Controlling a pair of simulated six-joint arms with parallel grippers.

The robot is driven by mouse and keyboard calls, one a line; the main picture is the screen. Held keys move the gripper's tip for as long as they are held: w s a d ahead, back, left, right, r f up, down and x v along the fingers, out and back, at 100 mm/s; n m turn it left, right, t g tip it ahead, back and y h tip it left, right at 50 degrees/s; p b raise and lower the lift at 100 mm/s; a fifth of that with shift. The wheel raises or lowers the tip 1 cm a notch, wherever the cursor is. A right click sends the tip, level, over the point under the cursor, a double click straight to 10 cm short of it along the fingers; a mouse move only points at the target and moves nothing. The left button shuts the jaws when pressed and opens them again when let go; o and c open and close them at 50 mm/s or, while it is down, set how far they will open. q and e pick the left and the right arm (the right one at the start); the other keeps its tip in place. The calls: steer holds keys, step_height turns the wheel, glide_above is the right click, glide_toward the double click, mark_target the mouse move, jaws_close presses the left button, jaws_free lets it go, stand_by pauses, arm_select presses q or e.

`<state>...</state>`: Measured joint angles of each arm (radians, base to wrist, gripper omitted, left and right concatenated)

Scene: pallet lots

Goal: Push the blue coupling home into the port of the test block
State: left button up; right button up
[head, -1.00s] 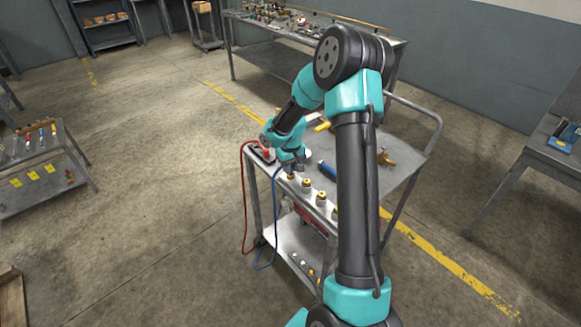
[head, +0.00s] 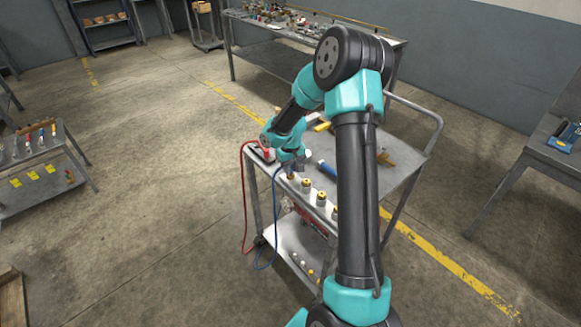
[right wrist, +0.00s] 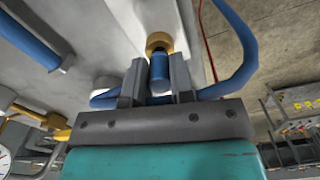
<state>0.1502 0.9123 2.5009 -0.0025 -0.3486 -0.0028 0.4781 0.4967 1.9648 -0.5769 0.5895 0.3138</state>
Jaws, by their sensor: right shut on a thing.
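My right gripper (head: 293,166) is low over the near edge of the cart. In the right wrist view its fingers (right wrist: 157,85) are shut on the blue coupling (right wrist: 160,73). The coupling's far end lines up with the brass port (right wrist: 158,42) and meets it in the picture; I cannot tell how deep it sits. In the head view the brass port (head: 290,177) shows just below the gripper, and the coupling is too small to make out. A blue hose (right wrist: 240,50) loops around beside the fingers. My left gripper is not in view.
Several brass-topped fittings (head: 307,186) stand in a row along the cart (head: 404,172). A blue cylinder (head: 326,168) and a brass valve (head: 385,158) lie farther in. A red hose (head: 243,190) hangs from the cart's left side. Open floor lies left.

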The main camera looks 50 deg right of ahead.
steer(key=shift+f, duration=0.55)
steer(key=o, duration=0.9)
steer(key=shift+o, duration=0.2)
steer(key=shift+r, duration=0.1)
step_height(320, 180, up, 17)
steer(key=shift+r, duration=0.1)
